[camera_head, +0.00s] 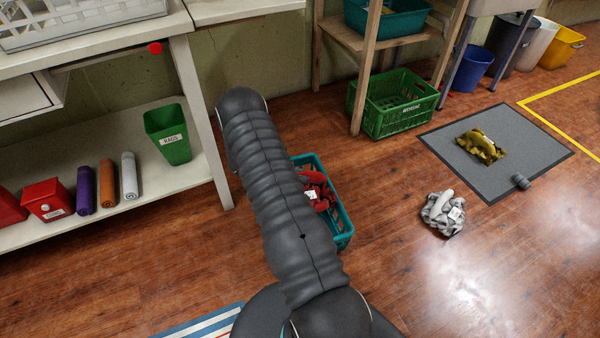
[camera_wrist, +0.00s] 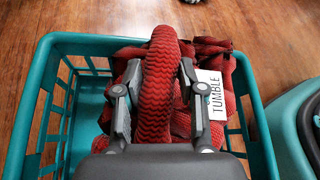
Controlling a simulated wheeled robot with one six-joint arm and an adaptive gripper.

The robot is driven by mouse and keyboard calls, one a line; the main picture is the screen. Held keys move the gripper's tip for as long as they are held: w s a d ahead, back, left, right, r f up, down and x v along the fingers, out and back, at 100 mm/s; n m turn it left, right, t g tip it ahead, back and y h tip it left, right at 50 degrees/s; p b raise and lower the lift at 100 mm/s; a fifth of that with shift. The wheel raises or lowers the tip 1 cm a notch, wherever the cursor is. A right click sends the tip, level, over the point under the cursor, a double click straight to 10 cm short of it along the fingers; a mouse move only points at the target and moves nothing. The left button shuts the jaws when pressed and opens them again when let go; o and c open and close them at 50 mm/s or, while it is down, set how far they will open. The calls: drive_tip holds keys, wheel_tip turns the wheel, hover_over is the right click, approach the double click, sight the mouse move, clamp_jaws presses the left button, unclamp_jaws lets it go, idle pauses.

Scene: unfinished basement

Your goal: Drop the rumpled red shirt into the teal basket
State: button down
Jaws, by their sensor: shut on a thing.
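The rumpled red shirt (camera_wrist: 160,85) is in the wrist view, with a white tag reading TUMBLE. My gripper (camera_wrist: 160,95) is shut on a raised fold of it, one finger on each side. The shirt lies within the outline of the teal basket (camera_wrist: 45,100), toward its right side. I cannot tell whether the shirt rests on the basket's floor. In the head view the teal basket (camera_head: 343,225) stands on the floor, partly hidden by my arm, with the red shirt (camera_head: 325,195) showing inside its rim. My gripper is hidden there.
A grey and white rumpled cloth (camera_head: 443,213) lies on the floor to the right. A yellow cloth (camera_head: 481,147) lies on a grey mat (camera_head: 530,165). A green crate (camera_head: 393,105) stands under a wooden shelf. A white bench (camera_head: 210,150) is on the left. Floor at front right is clear.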

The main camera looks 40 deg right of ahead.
drive_tip(key=shift+f+b, duration=0.3)
drive_tip(key=shift+f, duration=0.85)
drive_tip(key=c, duration=0.6)
unclamp_jaws()
drive_tip(key=shift+w+a, duration=0.1)
drive_tip(key=v, duration=1.2)
